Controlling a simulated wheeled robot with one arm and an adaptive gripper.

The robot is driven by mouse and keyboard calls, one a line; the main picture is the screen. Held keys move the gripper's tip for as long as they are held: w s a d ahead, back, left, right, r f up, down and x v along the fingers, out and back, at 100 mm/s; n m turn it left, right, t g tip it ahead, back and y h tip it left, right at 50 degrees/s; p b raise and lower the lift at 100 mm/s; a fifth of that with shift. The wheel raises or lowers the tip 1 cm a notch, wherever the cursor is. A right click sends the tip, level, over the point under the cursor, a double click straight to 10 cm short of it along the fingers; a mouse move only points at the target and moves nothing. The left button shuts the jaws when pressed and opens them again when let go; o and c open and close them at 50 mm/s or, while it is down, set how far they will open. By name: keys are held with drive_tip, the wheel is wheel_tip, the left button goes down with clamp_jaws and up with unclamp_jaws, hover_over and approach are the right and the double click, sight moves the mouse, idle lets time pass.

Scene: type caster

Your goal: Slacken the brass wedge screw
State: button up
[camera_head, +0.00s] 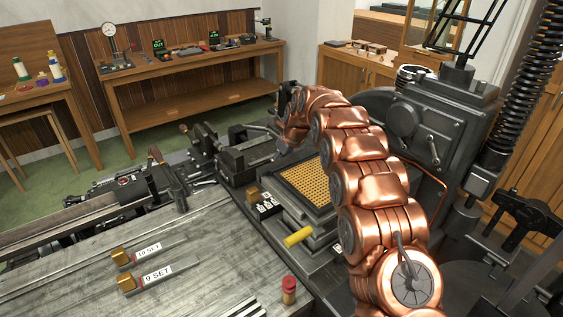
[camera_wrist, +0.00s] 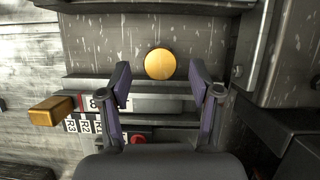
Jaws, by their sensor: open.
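A round brass disc (camera_wrist: 160,65), which looks like the head of the wedge screw, sits on a grey, scratched metal face in the wrist view. My gripper (camera_wrist: 160,80) is open, with one dark purple-faced finger on each side of the disc. There is a visible gap between the disc and each finger. How far the fingertips are from the metal face is hard to tell. In the head view my copper arm reaches over the machine, and I cannot make out the screw or the fingers there.
A brass block (camera_wrist: 50,111) sticks out left of my gripper, beside labels with R numbers. Brass-ended slides marked 10 SET (camera_head: 122,257) and 9 SET (camera_head: 127,283) lie on the grey bench. A gridded matrix case (camera_head: 305,182) and dark machine housing (camera_head: 415,125) stand near my arm.

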drive_tip(key=shift+x, duration=0.95)
drive_tip(key=c, duration=1.2)
drive_tip(key=shift+o, duration=0.2)
